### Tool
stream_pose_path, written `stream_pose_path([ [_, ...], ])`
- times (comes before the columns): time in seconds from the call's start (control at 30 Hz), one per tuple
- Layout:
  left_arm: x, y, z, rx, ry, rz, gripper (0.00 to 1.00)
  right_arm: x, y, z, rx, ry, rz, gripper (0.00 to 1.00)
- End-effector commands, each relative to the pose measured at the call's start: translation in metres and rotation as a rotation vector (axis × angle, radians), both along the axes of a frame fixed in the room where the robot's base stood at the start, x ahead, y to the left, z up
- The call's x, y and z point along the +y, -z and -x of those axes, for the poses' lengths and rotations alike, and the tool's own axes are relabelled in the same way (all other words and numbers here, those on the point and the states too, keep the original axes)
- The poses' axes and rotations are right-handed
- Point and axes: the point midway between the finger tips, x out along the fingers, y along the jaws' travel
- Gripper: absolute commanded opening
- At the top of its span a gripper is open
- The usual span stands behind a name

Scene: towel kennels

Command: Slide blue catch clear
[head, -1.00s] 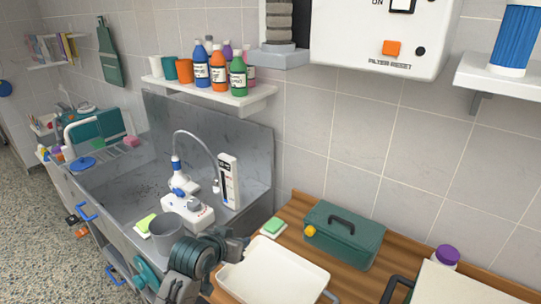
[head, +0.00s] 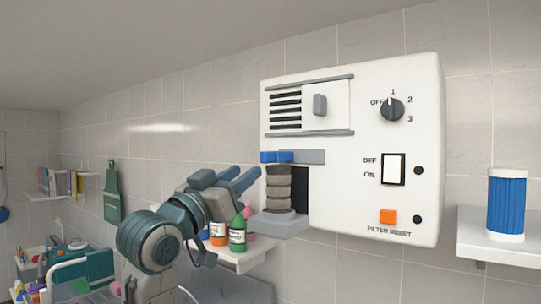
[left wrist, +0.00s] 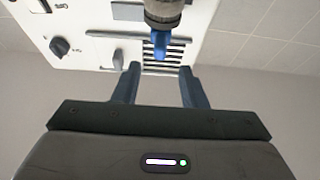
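The blue catch (head: 276,157) sits on the left end of a grey bar on the white wall unit (head: 350,110), just above a stacked grey-brown cartridge (head: 279,188). My left gripper (head: 246,173) is raised just left of the catch and cartridge, its two blue-grey fingers pointing towards them. In the left wrist view the fingers (left wrist: 160,72) are apart with nothing between them. The blue catch (left wrist: 160,46) shows ahead, lined up with the gap, beside the cartridge (left wrist: 164,12). My right gripper is not in view.
The unit carries a sliding vent cover (head: 310,105), a dial (head: 391,109), a rocker switch (head: 394,169) and an orange button (head: 388,216). A shelf with bottles (head: 237,236) lies below my left gripper. A blue filter (head: 507,204) stands on the right shelf (head: 490,240).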

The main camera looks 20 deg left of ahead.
Motion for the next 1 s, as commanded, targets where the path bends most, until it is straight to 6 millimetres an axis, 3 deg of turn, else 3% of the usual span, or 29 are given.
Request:
stream_pose_path([
  [0.6,-0.03,-0.04,-0.083,0.002,0.001,0.001,0.38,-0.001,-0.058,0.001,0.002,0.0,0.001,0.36],
  [1.0,-0.034,-0.041,-0.093,0.0,0.0,-0.001,0.38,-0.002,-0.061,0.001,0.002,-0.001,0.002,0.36],
])
